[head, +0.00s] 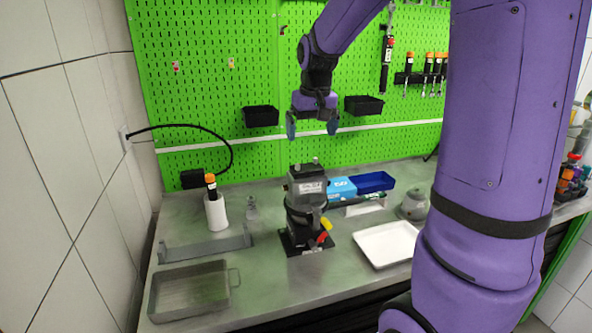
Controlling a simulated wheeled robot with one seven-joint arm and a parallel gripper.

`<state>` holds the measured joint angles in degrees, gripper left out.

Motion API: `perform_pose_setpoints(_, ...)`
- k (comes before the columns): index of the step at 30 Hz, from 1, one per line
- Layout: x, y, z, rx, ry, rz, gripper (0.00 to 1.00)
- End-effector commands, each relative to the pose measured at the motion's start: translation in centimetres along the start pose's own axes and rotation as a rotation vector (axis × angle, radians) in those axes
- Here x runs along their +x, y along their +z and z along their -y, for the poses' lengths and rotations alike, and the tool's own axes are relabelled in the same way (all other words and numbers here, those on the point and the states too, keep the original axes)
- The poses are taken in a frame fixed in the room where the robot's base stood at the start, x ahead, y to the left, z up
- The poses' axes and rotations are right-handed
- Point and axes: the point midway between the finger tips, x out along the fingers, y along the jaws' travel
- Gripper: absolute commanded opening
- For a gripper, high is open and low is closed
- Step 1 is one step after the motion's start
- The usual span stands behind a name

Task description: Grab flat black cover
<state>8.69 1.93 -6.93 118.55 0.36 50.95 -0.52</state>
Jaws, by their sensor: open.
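A dark grey and black pump unit (305,205) stands upright on the workbench, with a white label near its top and red and yellow parts low on its right side. A flat dark piece (307,171) forms its top and may be the black cover; it is too small to tell for sure. My gripper (312,128) points down above the pump, with its two blue-grey fingers spread apart and nothing between them. A clear gap shows between the fingertips and the pump top.
A white tray (386,244) lies right of the pump, and a blue bin (374,182) stands behind. A metal tray (190,291) and a white cylinder with an orange-topped tool (215,212) are at left. Black bins (261,116) hang on the green pegboard (200,60).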

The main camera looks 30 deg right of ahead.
Motion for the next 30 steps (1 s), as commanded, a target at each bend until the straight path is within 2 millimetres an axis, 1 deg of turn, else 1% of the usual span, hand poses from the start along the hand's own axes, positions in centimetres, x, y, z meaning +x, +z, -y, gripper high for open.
perform_pose_setpoints(6, 3.1, 0.0, 0.0, 0.001, 0.0, 0.005, 1.0)
perform_pose_setpoints(9, 4.4, 0.0, 0.0, 0.001, 0.0, 0.003, 1.0)
perform_pose_setpoints(16, 5.8, 0.0, 0.0, 0.001, 0.0, 0.001, 1.0)
perform_pose_setpoints(24, 9.4, -0.3, 0.2, 0.0, 0.001, 0.003, 1.0)
perform_pose_setpoints(27, 10.2, -0.3, 0.2, 0.0, 0.0, 0.002, 1.0)
perform_pose_setpoints(30, 10.5, -0.3, 0.2, 0.0, 0.0, 0.001, 1.0)
